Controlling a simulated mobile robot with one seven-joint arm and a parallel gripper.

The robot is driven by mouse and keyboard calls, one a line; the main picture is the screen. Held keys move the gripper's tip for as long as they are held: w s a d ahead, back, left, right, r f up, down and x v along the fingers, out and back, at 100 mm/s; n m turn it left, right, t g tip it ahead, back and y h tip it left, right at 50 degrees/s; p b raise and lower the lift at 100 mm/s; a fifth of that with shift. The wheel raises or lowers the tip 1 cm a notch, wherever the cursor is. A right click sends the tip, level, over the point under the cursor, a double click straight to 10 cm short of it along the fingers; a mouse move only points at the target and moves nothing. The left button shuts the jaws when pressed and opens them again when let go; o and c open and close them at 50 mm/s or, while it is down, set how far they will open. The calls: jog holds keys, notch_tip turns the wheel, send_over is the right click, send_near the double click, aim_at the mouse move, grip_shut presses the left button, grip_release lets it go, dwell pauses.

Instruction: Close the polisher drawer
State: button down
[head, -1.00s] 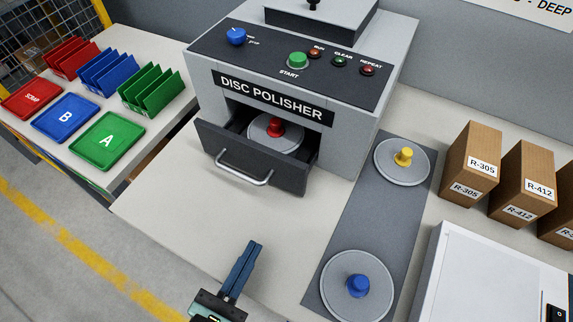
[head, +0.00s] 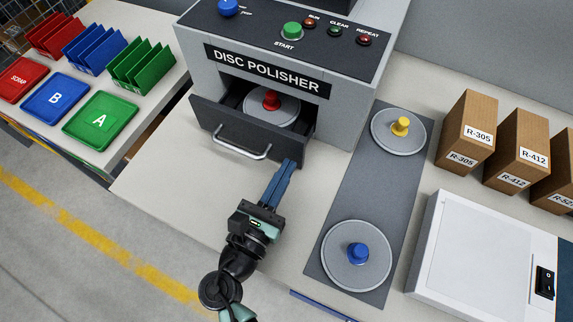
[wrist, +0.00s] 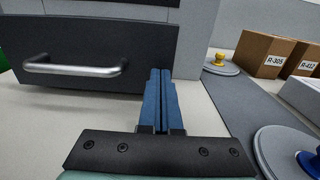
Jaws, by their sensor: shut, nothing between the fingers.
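The grey disc polisher (head: 362,92) stands on the bench with its dark drawer (head: 218,126) pulled out toward me. A grey disc with a red knob (head: 271,100) lies in the drawer. The drawer front has a silver bar handle (head: 240,147). My gripper (head: 289,165) is shut and empty, just in front of the right end of the drawer front. In the wrist view the drawer front (wrist: 110,45) fills the upper left, with the handle (wrist: 72,69) left of my fingers (wrist: 161,75). The fingertips overlap the front's right end; I cannot tell whether they touch it.
A dark mat (head: 337,203) right of the polisher bears discs with a yellow knob (head: 400,127) and a blue knob (head: 358,254). Cardboard boxes (head: 467,130) and a white unit (head: 475,250) stand further right. Red, blue and green trays (head: 100,121) lie at left. Bench left of my gripper is clear.

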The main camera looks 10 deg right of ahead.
aim_at(305, 135)
jog(key=shift+w+d, duration=0.25)
jog(key=shift+w, duration=0.15)
jog(key=x, duration=0.7)
jog(key=shift+w+d, duration=0.25)
jog(key=shift+w, duration=0.05)
jog(key=shift+w+d, duration=0.15)
jog(key=shift+r, duration=0.25)
